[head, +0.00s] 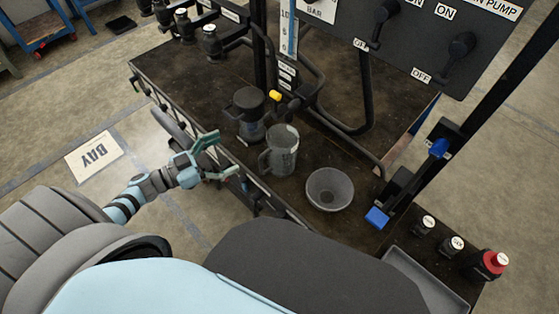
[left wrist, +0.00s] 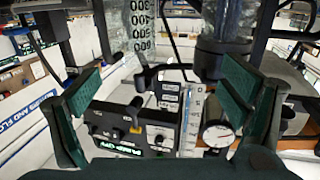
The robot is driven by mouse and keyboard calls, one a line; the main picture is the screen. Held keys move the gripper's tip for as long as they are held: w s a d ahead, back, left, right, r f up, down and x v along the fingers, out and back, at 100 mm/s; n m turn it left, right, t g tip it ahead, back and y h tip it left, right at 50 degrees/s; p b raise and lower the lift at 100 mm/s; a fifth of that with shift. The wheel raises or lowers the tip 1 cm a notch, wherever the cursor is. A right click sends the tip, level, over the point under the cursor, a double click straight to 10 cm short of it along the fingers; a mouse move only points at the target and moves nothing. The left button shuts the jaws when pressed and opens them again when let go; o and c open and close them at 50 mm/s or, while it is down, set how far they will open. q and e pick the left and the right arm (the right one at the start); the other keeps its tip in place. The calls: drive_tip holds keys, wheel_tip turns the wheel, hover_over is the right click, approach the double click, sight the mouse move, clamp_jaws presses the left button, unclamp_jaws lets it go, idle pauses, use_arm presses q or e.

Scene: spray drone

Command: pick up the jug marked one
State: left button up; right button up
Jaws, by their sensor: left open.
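A clear grey jug (head: 283,156) with a side handle stands upright on the dark bench (head: 185,78). I cannot read a number one on it. In the left wrist view, a clear graduated vessel (left wrist: 143,22), likely this jug, shows at the top, cut off by the frame. My left gripper (head: 222,157) is open and empty, left of the jug and apart from it. Its two green-padded fingers (left wrist: 160,95) are spread wide in the left wrist view. My right gripper is not in view.
A clear vessel with a black top (head: 250,113) stands close behind the jug. A grey bowl (head: 329,189) sits to its right. A dark pipe frame and a switch panel (head: 425,40) rise behind. Small bottles (head: 452,246) stand at lower right.

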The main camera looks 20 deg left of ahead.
sight(296, 133)
use_arm(q)
drive_tip(key=w+d+r+h, duration=0.1)
drive_tip(key=w+d, duration=0.2)
drive_tip(key=d, duration=0.1)
drive_tip(key=w+d+m+g+h, duration=0.1)
drive_tip(key=w+d, duration=0.2)
drive_tip(key=d, duration=0.1)
drive_tip(key=w+d+r+m+h, duration=0.1)
drive_tip(key=w+d, duration=0.2)
drive_tip(key=d, duration=0.1)
drive_tip(key=shift+w+d+r+g+b, duration=0.2)
drive_tip(key=shift+r+g+b, duration=0.1)
drive_tip(key=shift+g+b, duration=0.1)
drive_tip(key=shift+a, duration=0.15)
drive_tip(key=c, duration=1.5)
drive_tip(key=shift+r, duration=0.1)
